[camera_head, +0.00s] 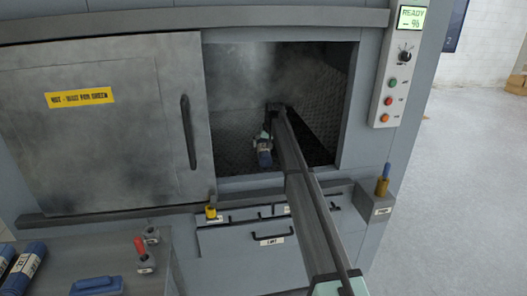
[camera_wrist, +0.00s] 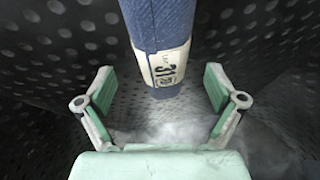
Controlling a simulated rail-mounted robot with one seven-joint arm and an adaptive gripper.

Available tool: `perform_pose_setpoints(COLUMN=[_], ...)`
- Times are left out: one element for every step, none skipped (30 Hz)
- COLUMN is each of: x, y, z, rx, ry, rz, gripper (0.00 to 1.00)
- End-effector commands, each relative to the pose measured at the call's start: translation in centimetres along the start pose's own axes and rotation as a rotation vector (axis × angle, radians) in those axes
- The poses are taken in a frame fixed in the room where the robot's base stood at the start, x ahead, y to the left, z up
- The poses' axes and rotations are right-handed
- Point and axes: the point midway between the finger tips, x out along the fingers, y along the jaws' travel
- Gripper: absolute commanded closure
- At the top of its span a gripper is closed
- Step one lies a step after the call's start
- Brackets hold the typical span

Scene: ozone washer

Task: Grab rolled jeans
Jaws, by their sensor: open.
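The rolled jeans (camera_wrist: 160,25) are a dark blue roll with a cream paper band marked with a number. In the wrist view they reach down from the top edge, with the lower end lying between and just beyond my fingertips. My gripper (camera_wrist: 160,88) is open, with one green-padded finger on each side of the roll and gaps on both sides. The upper part of the roll is cut off in the wrist view.
The dark perforated chamber (camera_head: 235,105) surrounds my gripper, with haze inside. The sliding door (camera_head: 110,140) stands aside to the left. A control panel (camera_head: 396,75) reads READY.

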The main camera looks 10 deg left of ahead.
Motion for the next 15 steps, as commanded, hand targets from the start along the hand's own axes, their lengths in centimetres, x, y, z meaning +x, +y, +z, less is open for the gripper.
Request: perform_pose_setpoints(x=[0.1,0.2,0.3,0.4,0.6,0.9,1.2,1.6,2.0,2.4,2.8,3.5,4.0,4.3,4.7], y=[0.0,0.0,0.0,-0.1,-0.1,-0.1,-0.1,-0.2,-0.2,-0.3,-0.3,-0.3,-0.2,-0.2,-0.2], z=[0.0,0.0,-0.1,-0.1,-0.1,-0.2,-0.2,-0.3,-0.4,-0.4,-0.5,-0.4,-0.4,-0.4,-0.4], rx=[0.000,0.000,0.000,0.000,0.000,0.000,0.000,0.000,0.000,0.000,0.000,0.000,0.000,0.000,0.000], ry=[0.000,0.000,0.000,0.000,0.000,0.000,-0.001,-0.001,-0.002,-0.002,-0.002,-0.001,-0.002,-0.002,-0.001], rz=[0.000,0.000,0.000,0.000,0.000,0.000,0.000,0.000,0.000,0.000,0.000,0.000,0.000,0.000,0.000], gripper=[0.06,0.06,0.06,0.06,0.06,0.06,0.06,0.06,0.06,0.06,0.06,0.06,0.06,0.06,0.06])
